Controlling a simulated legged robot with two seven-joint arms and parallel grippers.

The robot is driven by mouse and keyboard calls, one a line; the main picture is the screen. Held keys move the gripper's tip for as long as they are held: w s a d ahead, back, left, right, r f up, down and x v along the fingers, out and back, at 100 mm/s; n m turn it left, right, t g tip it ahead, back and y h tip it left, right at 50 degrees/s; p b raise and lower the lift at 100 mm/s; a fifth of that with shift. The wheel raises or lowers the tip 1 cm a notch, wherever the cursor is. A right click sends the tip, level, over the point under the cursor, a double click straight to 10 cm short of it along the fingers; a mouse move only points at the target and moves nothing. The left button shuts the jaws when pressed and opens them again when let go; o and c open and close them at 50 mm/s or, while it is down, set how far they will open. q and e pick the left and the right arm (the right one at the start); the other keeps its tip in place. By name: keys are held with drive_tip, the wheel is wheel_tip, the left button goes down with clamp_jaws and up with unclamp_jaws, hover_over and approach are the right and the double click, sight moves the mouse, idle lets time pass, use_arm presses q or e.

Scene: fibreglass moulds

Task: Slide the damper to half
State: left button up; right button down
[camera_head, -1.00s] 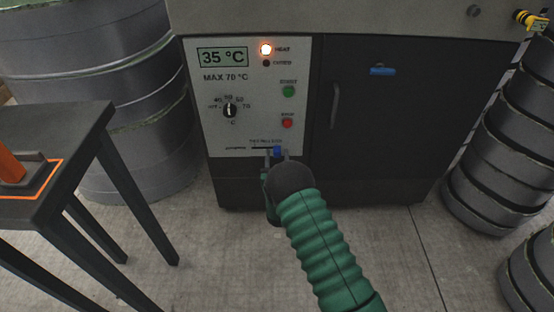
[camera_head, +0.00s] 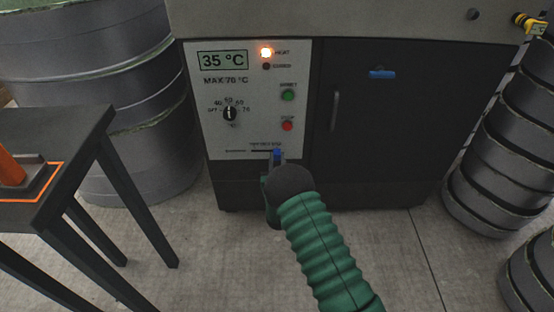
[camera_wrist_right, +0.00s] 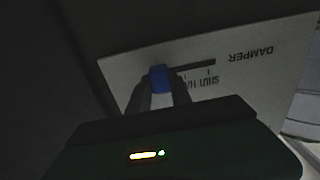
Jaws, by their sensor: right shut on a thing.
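The damper is a small blue slider knob (camera_head: 277,153) on a dark horizontal slot low on the oven's white control panel (camera_head: 225,130). My right gripper (camera_head: 275,160) is shut on the knob, with a finger on each side. In the right wrist view the blue knob (camera_wrist_right: 158,79) sits between the two fingertips (camera_wrist_right: 160,90), at the left end of the visible slot (camera_wrist_right: 195,68). The scale there reads "SHUT" and a partly hidden "HA..." word; the rest is behind my gripper. My left gripper is not in view.
A dark table (camera_head: 60,130) with an orange-handled tool (camera_head: 12,170) stands at the left. The oven door (camera_head: 380,120) has a vertical handle. Floor in front is clear.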

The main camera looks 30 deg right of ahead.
drive_tip(key=shift+a+f, duration=0.1)
idle(0.7)
drive_tip(key=w+a, duration=0.2)
drive_tip(key=a, duration=0.1)
drive_tip(key=shift+a, duration=0.2)
drive_tip(key=c, duration=1.2)
unclamp_jaws()
drive_tip(key=shift+o, duration=0.2)
drive_tip(key=shift+s, duration=0.1)
drive_tip(key=p+v, duration=0.7)
drive_tip(key=v, duration=0.9)
drive_tip(key=shift+s, duration=0.35)
